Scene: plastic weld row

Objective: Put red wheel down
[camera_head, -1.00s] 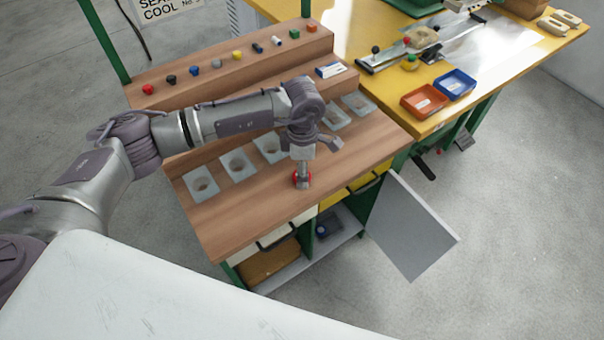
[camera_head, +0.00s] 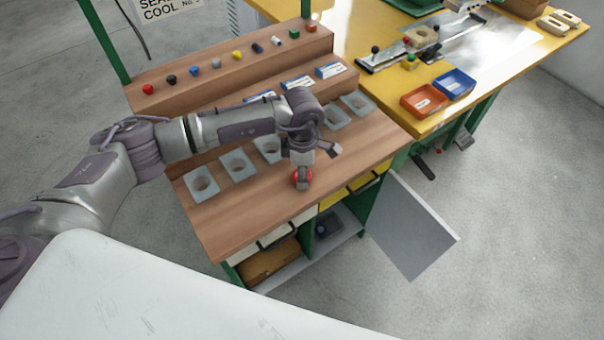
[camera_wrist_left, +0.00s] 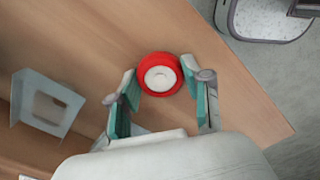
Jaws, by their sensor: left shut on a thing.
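The red wheel (camera_wrist_left: 160,74) has a white hub and shows between the fingertips of my left gripper (camera_wrist_left: 161,86) in the left wrist view. The gripper is shut on it, with one teal-padded finger on each side. In the head view the red wheel (camera_head: 296,177) shows partly behind the gripper (camera_head: 303,182), low at the front part of the wooden bench top (camera_head: 240,212). I cannot tell whether the wheel touches the wood. My right gripper is in neither view.
Grey holders with round openings, one of them a holder (camera_head: 201,183) at the left, stand in a row behind the gripper. Small coloured pieces line the upper shelf (camera_head: 215,75). A yellow table (camera_head: 500,80) with red and blue trays adjoins at right. Bench wood left of the gripper is clear.

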